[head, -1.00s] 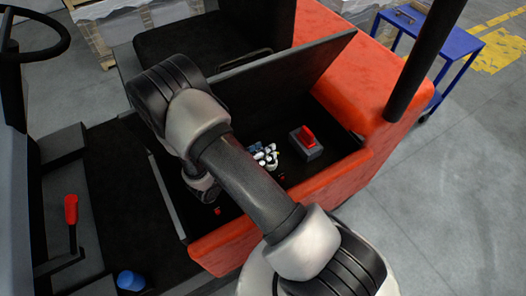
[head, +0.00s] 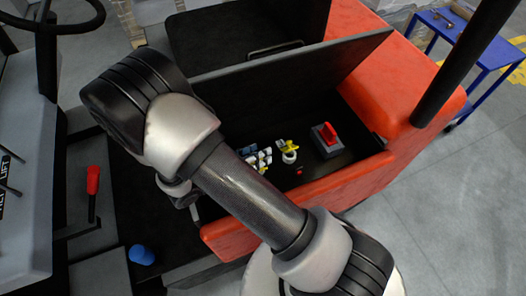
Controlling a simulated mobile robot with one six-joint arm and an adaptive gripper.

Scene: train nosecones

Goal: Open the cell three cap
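The open compartment holds a yellow cap (head: 289,145) that appears tilted up over a round white opening (head: 289,157). I cannot read which cell it belongs to. My gripper (head: 262,158), a small white, black and blue shape, shows past the edge of my forearm, left of this cap and apart from it. A bit of yellow (head: 263,170) shows just below the gripper, perhaps another cap. My forearm covers the left part of the compartment and any other caps there. The fingers are too small to tell open from shut.
A grey block with a red handle (head: 325,138) stands right of the yellow cap. A raised dark lid (head: 290,75) backs the compartment, and a red body wall (head: 300,205) fronts it. A red lever (head: 92,190) and blue knob (head: 141,254) are at left; a blue cart (head: 465,40) is behind right.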

